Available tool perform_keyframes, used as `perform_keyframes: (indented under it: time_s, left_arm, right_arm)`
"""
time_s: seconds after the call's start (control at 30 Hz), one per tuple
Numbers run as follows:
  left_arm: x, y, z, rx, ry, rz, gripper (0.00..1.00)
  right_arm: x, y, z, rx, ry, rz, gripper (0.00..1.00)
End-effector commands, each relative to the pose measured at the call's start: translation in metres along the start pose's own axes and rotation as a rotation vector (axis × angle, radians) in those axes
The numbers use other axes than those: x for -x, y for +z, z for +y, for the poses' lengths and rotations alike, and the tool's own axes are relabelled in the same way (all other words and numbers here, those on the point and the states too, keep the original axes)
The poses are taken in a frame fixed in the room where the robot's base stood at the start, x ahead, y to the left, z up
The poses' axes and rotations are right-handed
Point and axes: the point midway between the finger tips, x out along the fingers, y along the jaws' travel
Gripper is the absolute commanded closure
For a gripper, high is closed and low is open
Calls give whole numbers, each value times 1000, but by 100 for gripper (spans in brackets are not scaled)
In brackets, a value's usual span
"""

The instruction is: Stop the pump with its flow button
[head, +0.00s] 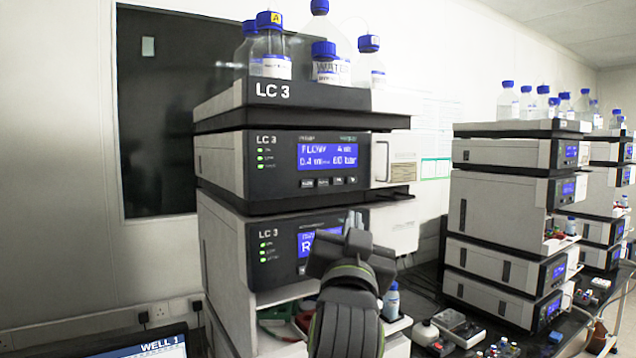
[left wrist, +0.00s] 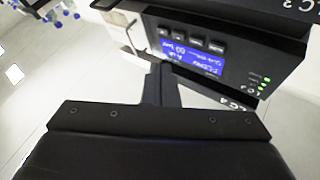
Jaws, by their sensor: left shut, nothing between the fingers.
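The LC 3 pump module (head: 275,160) has a lit blue display (head: 327,156) that reads FLOW, 0.4 and 60 bar. A row of small dark buttons (head: 330,182) sits under it; their labels are too small to read. My left gripper (head: 353,222) is shut and empty, its tips below those buttons and in front of the lower LC 3 module. In the left wrist view, which shows the pump inverted, the gripper tips (left wrist: 160,70) show in front of the display's edge (left wrist: 190,58), with the buttons (left wrist: 196,42) beyond. Contact is not visible. My right gripper is out of view.
The lower LC 3 module (head: 262,275) has its own blue display, partly hidden by my gripper. Blue-capped bottles (head: 325,62) stand on top of the stack. More stacks (head: 500,215) stand at right. A laptop screen (head: 150,345) shows at lower left.

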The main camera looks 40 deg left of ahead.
Motion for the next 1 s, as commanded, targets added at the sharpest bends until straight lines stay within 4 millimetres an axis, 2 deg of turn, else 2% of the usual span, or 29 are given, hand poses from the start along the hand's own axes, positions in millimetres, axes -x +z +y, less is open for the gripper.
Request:
perform_keyframes:
  time_s: [0.03,0.1,0.27,0.7,1.0]
  left_arm:
    - [1,-16,-8,15,-19,27,100]
    - [4,-30,-17,29,-41,51,100]
    - [7,-45,-26,45,-64,79,100]
    - [6,-45,-28,44,-67,81,100]
    - [-12,-34,-42,38,-69,81,100]
  right_arm:
    - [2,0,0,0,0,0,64]
    - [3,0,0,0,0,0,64]
    - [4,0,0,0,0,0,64]
    - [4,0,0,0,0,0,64]
    - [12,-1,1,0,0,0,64]
